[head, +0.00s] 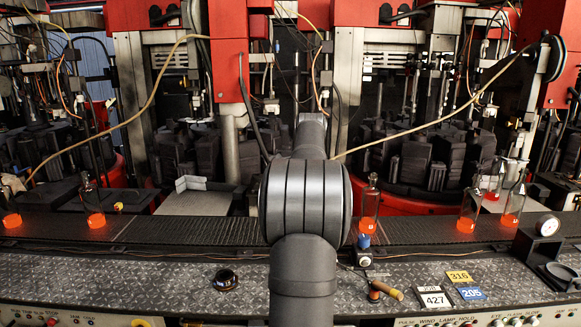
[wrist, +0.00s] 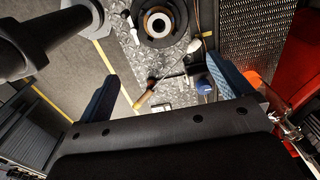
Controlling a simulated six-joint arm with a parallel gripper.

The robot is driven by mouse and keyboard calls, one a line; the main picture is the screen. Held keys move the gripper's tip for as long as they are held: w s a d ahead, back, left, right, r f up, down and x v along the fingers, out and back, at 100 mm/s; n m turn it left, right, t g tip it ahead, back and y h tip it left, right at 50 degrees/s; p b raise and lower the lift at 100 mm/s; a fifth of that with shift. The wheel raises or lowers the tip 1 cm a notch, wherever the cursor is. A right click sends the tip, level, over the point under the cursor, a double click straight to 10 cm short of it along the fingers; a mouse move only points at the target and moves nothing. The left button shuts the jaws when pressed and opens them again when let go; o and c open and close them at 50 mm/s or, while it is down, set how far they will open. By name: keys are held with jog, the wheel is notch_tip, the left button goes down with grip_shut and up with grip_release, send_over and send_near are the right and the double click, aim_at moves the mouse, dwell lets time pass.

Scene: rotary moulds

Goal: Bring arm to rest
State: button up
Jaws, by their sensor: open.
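My gripper (wrist: 162,68) is open, with its two blue fingers spread wide in the wrist view. Nothing is held between them. In the head view my arm rises through the middle, and the gripper is hidden behind it. Beyond the fingers in the wrist view lie a wooden-handled tool (wrist: 145,100) and a blue-capped item (wrist: 203,87), both apart from the fingers as far as I can tell. The tool (head: 385,290) and the blue-capped item (head: 364,243) also show on the metal plate just right of my arm in the head view.
Glass bottles with glowing orange bottoms (head: 369,210) stand along the dark conveyor (head: 200,232). Red moulding machines (head: 160,15) stand behind it. A gauge (head: 547,225), number tags (head: 433,299) and a black round item (head: 224,280) are on the tread plate (head: 120,285). The plate's left part is mostly clear.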

notch_tip(320, 180, down, 19)
dwell(0.8)
jog(key=shift+o, duration=0.4)
jog(key=shift+s, duration=0.1)
dwell(0.4)
jog(key=shift+s+r+n+t, duration=0.25)
jog(key=shift+s+n+t, duration=0.15)
jog(key=shift+n+t, duration=0.1)
jog(key=s+n+t, duration=0.2)
jog(key=s, duration=0.1)
jog(key=s+a+n+t, duration=0.1)
jog(key=s+n+t, duration=0.1)
jog(key=s+n, duration=0.1)
jog(key=s+n+t, duration=0.2)
jog(key=s+n, duration=0.1)
jog(key=shift+s+a+r+t+h, duration=0.15)
jog(key=shift+s+a+t+h, duration=0.15)
jog(key=shift+s, duration=0.1)
jog(key=s+a+r+n+t, duration=0.15)
jog(key=s+n+t, duration=0.55)
jog(key=s, duration=0.8)
jog(key=w+f+n+g, duration=0.1)
jog(key=w+f, duration=0.2)
jog(key=w, duration=0.6)
jog(key=shift+d+f, duration=0.15)
jog(key=shift+d, duration=0.3)
jog(key=shift+s, duration=0.2)
jog(key=v, duration=0.9)
jog(key=shift+s, duration=0.35)
